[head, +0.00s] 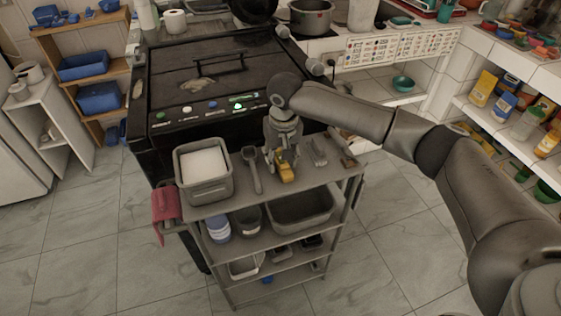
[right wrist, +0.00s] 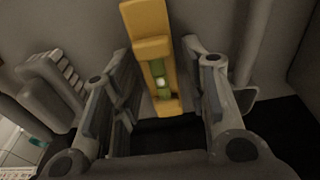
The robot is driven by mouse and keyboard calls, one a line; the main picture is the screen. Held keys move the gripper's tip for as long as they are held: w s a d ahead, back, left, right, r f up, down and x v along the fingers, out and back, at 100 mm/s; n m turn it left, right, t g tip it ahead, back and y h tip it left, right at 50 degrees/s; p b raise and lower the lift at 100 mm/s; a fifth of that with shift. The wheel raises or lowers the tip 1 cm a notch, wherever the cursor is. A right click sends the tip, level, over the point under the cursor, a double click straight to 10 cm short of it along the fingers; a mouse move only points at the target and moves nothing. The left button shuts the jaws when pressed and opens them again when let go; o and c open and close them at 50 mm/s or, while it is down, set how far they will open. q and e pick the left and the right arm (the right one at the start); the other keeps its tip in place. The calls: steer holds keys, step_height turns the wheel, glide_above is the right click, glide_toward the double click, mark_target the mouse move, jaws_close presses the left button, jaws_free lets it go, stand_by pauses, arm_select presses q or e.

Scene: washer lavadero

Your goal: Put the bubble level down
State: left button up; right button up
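The bubble level (head: 286,173) is a yellow bar lying on the top shelf of the grey cart (head: 228,203). In the right wrist view the level (right wrist: 158,75) shows its green vial and runs from the top edge down between my fingers. My right gripper (head: 282,150) points down over the level's far end. Its fingers (right wrist: 160,85) are open, one on each side of the level, with a visible gap on both sides. The level's end nearest the palm is partly in shadow. My left gripper is not in view.
On the cart top, a grey bin with white contents (head: 205,168) and a dark scoop-like tool (head: 252,168) stand left of the level. A grey brush-like item (head: 319,151) lies close on its right. A black machine (head: 205,85) stands behind the cart.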

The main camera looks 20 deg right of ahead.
jaws_close()
